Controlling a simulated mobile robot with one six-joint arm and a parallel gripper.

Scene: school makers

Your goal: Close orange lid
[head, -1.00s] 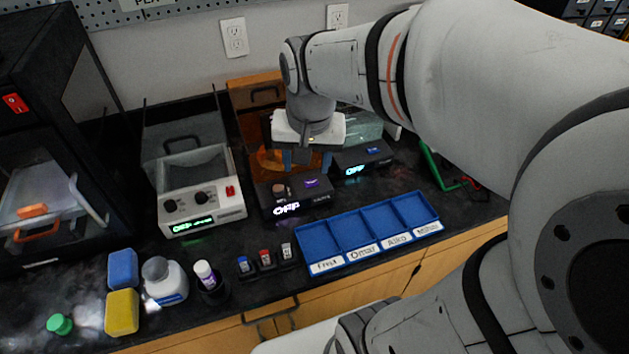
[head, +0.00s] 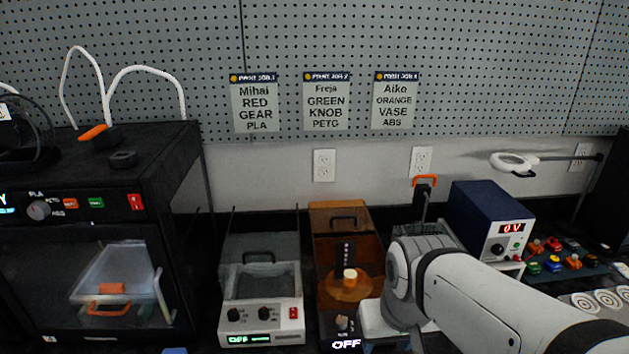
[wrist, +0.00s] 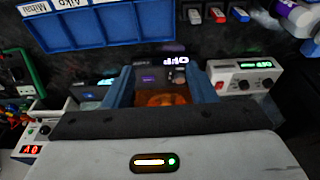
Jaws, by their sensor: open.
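The orange lid (head: 345,225) is a see-through panel with a black handle. It stands raised at the back of a dark device in the head view. Below it, an orange chamber holds a small pale-topped orange piece (head: 349,279). The device's front panel (head: 346,342) reads OFF. My gripper (wrist: 163,78) is open and empty; in the wrist view its blue fingers frame the orange chamber (wrist: 166,98) and the device's front. In the head view my gripper's white body is low, just right of the device's front, and its fingertips are hidden.
A white device with a raised clear lid (head: 260,240) stands left of the orange one. A dark printer (head: 90,240) is at far left. A blue power supply (head: 490,215) stands right, behind my arm. A blue divided tray (wrist: 80,28) shows in the wrist view.

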